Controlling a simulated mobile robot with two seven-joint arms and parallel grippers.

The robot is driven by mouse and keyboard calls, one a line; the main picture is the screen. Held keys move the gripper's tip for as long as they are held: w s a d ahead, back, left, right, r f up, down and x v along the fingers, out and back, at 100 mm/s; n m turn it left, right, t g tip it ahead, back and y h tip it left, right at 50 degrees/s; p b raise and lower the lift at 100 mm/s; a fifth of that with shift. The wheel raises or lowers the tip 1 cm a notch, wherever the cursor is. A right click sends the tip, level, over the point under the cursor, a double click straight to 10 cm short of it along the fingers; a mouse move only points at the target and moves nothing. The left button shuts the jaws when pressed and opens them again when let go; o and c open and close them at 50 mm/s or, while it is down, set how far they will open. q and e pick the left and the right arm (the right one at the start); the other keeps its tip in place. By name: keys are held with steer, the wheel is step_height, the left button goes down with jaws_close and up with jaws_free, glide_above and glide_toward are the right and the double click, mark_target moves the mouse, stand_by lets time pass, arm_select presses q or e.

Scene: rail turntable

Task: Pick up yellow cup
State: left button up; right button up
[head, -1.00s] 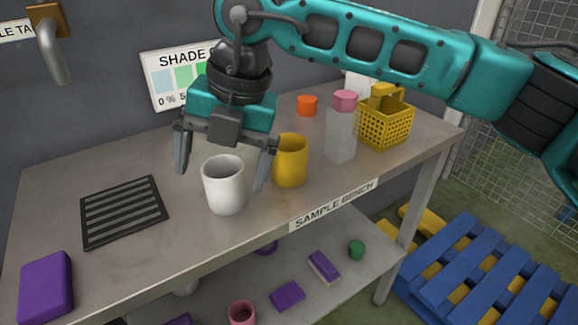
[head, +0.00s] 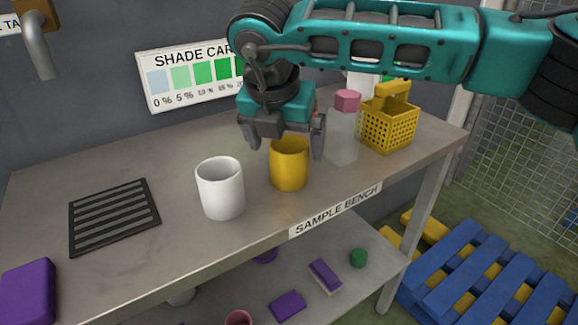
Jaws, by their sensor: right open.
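The yellow cup (head: 289,168) stands upright on the sample bench, near its front edge, just right of a white cup (head: 221,190). My right gripper (head: 284,150) is open and points down at the yellow cup. One finger is at the upper left of the cup and the other is at its upper right. I cannot tell whether the fingers touch the cup. My left gripper is not in view.
A frosted bottle with a pink cap (head: 342,135) stands close right of the yellow cup. A yellow basket (head: 388,127) is further right. A black slatted mat (head: 113,215) and a purple block (head: 28,290) lie left. A lower shelf holds small items.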

steer(key=x, duration=0.3)
steer(key=shift+s+d+f, duration=0.2)
steer(key=shift+f, duration=0.3)
steer(key=shift+w+f, duration=0.25)
steer(key=shift+f, duration=0.2)
steer(key=shift+c, duration=0.2)
steer(key=c, duration=1)
steer(key=shift+r, duration=0.1)
